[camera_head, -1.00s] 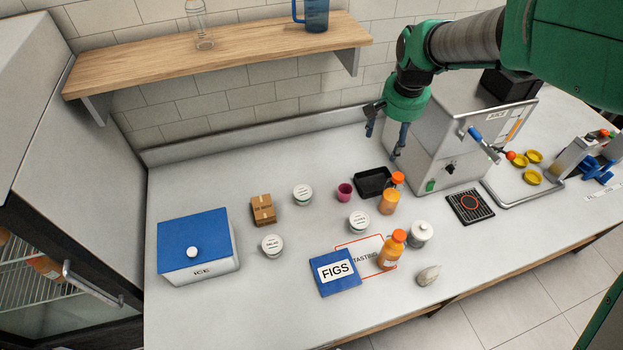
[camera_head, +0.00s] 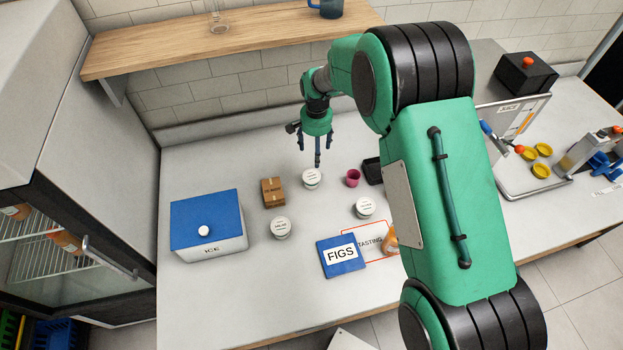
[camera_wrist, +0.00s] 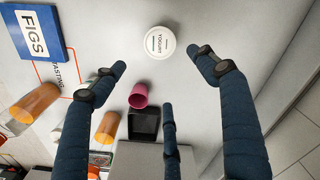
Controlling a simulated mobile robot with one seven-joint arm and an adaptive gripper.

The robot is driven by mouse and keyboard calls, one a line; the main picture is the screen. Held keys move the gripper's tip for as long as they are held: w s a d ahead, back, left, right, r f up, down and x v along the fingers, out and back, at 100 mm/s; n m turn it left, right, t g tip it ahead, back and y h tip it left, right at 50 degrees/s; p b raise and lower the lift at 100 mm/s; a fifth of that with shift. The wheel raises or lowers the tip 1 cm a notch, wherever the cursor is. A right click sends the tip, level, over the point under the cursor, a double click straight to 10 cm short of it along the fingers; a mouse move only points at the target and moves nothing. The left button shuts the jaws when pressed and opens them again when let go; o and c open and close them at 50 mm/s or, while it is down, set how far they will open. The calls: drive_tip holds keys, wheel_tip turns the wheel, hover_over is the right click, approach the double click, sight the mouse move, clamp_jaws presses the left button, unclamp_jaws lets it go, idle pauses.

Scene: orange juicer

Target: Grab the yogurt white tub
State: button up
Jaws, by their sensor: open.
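The yogurt white tub (camera_wrist: 159,42) is round, with a white lid lettered YOGURT, and stands upright at the top middle of the wrist view. In the head view, the tub (camera_head: 312,180) just below my gripper (camera_head: 312,155) appears to be the same one, though its label is too small to read there. My gripper also shows in the wrist view (camera_wrist: 160,78), with its dark blue fingers spread wide and nothing between them. The tub lies beyond the fingertips, apart from them.
Two similar white tubs (camera_head: 281,227) (camera_head: 364,207) stand nearby. A cardboard box (camera_head: 272,192), a pink cup (camera_head: 352,177) and a black tray (camera_head: 374,171) flank the yogurt. A blue FIGS packet (camera_head: 341,256) and blue-lidded ICE box (camera_head: 207,222) lie nearer the front. A wooden shelf (camera_head: 200,55) hangs above.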

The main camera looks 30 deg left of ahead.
sight(312, 175)
drive_tip(key=shift+s+a+f, duration=0.2)
drive_tip(key=shift+a+f, duration=0.15)
drive_tip(key=shift+f, duration=0.15)
drive_tip(key=shift+s+a+f, duration=0.15)
drive_tip(key=shift+a+f, duration=0.2)
drive_tip(key=shift+f, duration=0.1)
drive_tip(key=shift+f, duration=4.3)
drive_tip(key=shift+f, duration=0.15)
drive_tip(key=shift+s+d+f, duration=0.1)
drive_tip(key=shift+f, duration=1.15)
drive_tip(key=shift+d+f, duration=0.1)
drive_tip(key=shift+f, duration=1.1)
drive_tip(key=c, duration=1.2)
